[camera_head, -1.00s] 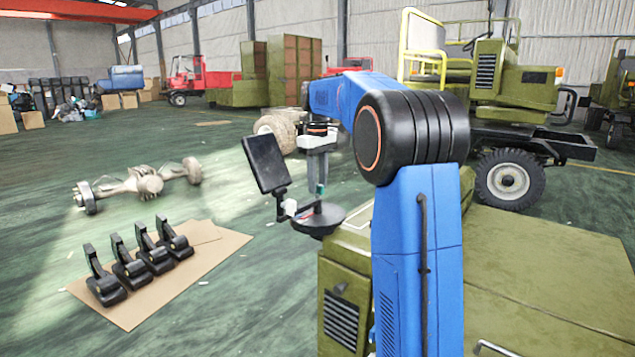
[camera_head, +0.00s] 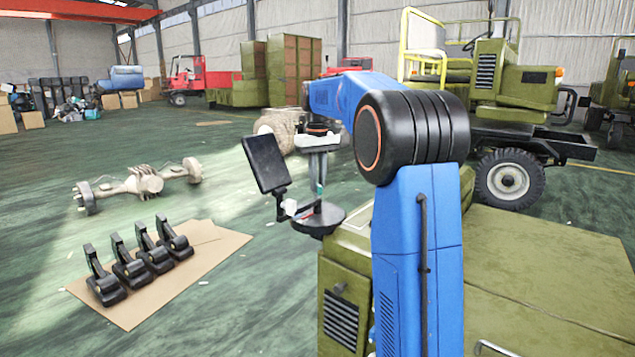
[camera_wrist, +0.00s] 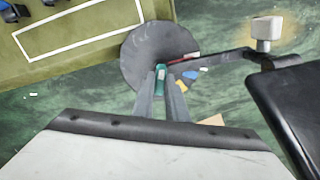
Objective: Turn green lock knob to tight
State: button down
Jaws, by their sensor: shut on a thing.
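The green lock knob (camera_wrist: 161,79) stands over a round dark disc (camera_wrist: 150,45) in the wrist view. My gripper (camera_wrist: 162,76) points down at it, with one finger on each side, and is shut on the knob. In the head view the knob (camera_head: 319,190) is a small green spot between the tips of my gripper (camera_head: 318,186), above the dark round disc (camera_head: 325,216). A black screen on a small arm (camera_head: 266,164) stands to the left of the gripper. The knob's lock position cannot be read.
A thin bar (camera_wrist: 215,60) with a red part runs from the disc to a pale block (camera_wrist: 266,28) near the black screen. An olive cabinet (camera_head: 345,260) stands close to the right. Several black pedals (camera_head: 133,268) lie on cardboard on the floor. Open floor lies left.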

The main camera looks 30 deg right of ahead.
jog(key=m, duration=1.3)
jog(key=shift+m, duration=0.4)
dwell(0.3)
jog(key=c, duration=1.8)
grip_release()
jog(key=shift+o, duration=0.2)
notch_tip(320, 180, up, 17)
jog(key=shift+r, duration=0.2)
